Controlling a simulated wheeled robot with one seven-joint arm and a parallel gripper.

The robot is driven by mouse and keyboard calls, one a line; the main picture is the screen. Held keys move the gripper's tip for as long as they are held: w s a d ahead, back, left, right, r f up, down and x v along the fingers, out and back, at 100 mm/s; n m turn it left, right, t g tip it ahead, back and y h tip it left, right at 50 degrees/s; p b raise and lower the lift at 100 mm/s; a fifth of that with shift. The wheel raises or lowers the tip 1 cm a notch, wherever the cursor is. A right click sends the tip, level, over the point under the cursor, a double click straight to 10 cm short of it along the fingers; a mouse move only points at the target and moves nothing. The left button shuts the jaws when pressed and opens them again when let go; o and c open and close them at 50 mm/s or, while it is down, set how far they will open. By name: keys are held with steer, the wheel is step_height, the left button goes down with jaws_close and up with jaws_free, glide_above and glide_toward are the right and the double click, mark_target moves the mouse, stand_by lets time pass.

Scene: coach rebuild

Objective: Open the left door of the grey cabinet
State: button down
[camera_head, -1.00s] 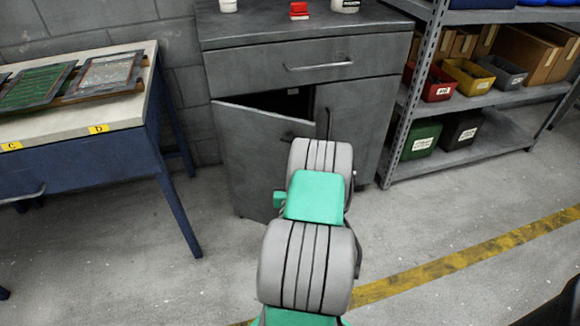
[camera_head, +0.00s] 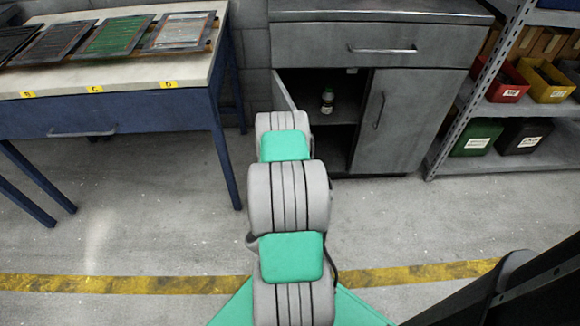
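The grey cabinet (camera_head: 385,45) stands against the wall at the top middle, with one drawer above two doors. Its left door (camera_head: 284,90) is swung well open toward me and shows nearly edge-on. My arm covers the lower part of this door. The dark inside with a shelf shows, and a small bottle with a green label (camera_head: 327,100) stands on the shelf. The right door (camera_head: 390,118) is closed, with an upright handle. My gripper is hidden behind my arm, so I cannot see whether it touches the door.
A blue workbench (camera_head: 110,118) with framed panels on top stands at the left. A metal shelf rack (camera_head: 495,85) with red, yellow, green and black bins stands at the right, close to the cabinet. The floor in front is clear, crossed by a yellow line (camera_head: 130,284).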

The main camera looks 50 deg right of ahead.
steer(key=shift+w, duration=0.2)
steer(key=c, duration=1.5)
jaws_free()
